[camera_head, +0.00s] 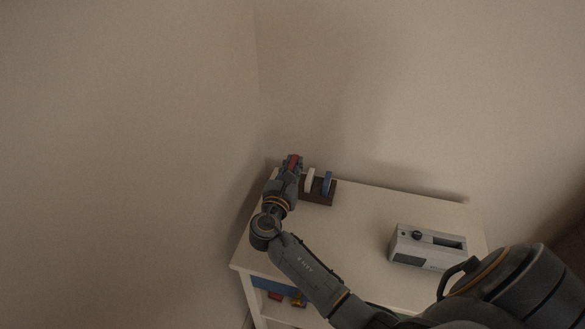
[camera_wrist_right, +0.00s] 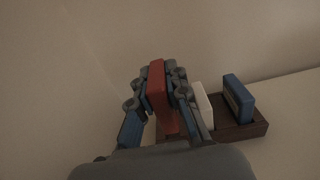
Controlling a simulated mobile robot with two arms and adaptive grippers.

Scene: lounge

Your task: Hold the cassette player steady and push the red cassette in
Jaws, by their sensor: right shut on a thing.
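My right gripper (camera_head: 290,170) is at the back left of the white table, shut on the red cassette (camera_head: 293,161). In the right wrist view the red cassette (camera_wrist_right: 157,88) stands upright between the two fingers. It is at the left end of the dark rack (camera_head: 322,195); I cannot tell whether its lower end is still in the rack. The grey cassette player (camera_head: 428,247) sits at the table's right side, with a dark knob and a dark slot on top. It is apart from the gripper. My left gripper is not in view.
A white cassette (camera_head: 310,180) and a blue cassette (camera_head: 327,183) stand in the rack, right of the gripper. The white table (camera_head: 365,220) is clear between rack and player. Walls rise behind and left. Small coloured things (camera_head: 298,299) lie on a lower shelf.

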